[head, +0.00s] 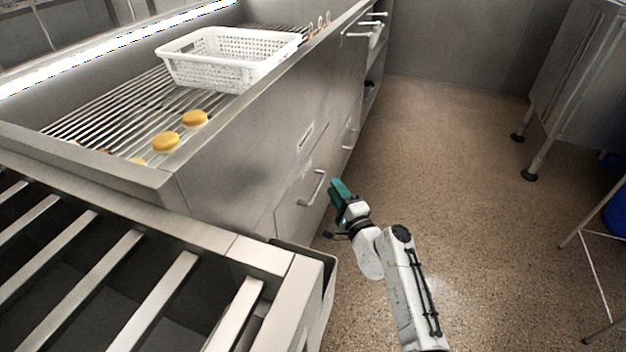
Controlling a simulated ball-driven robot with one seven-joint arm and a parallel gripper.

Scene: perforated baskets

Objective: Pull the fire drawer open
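A stainless steel cabinet (228,170) stands on the left. Its front has a drawer (297,208) with a curved metal handle (317,188), and the drawer front looks flush with the cabinet. Small labels on the front are too small to read. My gripper (336,187) has a green end and is just right of this handle, with a small gap in the picture. Whether it touches the handle, and whether its fingers are apart, I cannot tell. More handles (350,138) show farther along the front.
A white perforated basket (228,60) and several round yellow items (166,142) sit on the cabinet's top grate. A slatted metal counter (235,245) stands at front left. Brown floor (450,150) is clear right of my arm. A metal table (585,75) stands at right.

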